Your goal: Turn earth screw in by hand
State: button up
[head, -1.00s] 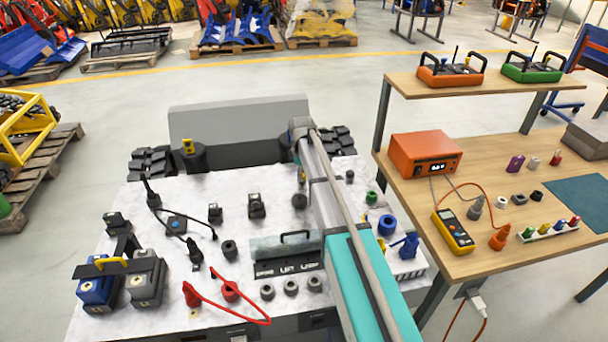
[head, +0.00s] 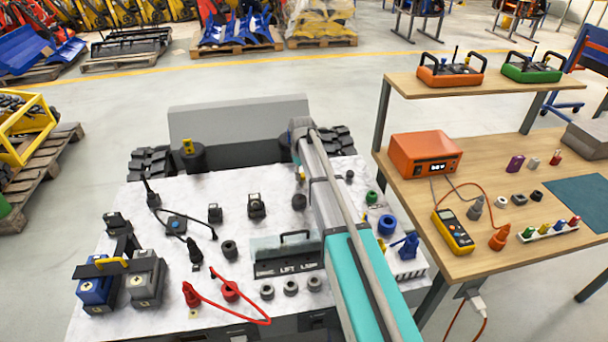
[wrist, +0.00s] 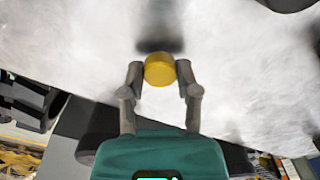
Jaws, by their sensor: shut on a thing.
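In the wrist view, my gripper (wrist: 160,76) is shut on a yellow round knob (wrist: 159,66), which appears to be the earth screw's head. One finger touches it on each side. A dark blurred shape lies just beyond the knob, over a pale mottled surface. The screw's thread and its seat cannot be made out. In the head view, my arm covers the right-middle of the white carrier deck (head: 140,205), and the grip itself cannot be made out there.
A clear-covered panel with a black handle (head: 295,235) and several grey rings stand left of my arm. A blue ring (head: 387,225) and a green fitting (head: 371,197) stand close on its right. A red cable (head: 240,307) lies at the front. A wooden bench (head: 480,240) stands right.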

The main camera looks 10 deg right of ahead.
jog(key=m, duration=0.4)
jog(key=shift+m, duration=2.2)
jog(key=shift+m, duration=0.3)
jog(key=m, duration=0.4)
jog(key=shift+w, duration=0.1)
jog(key=m, duration=0.5)
jog(key=o, duration=0.9)
jog(key=shift+o, duration=0.2)
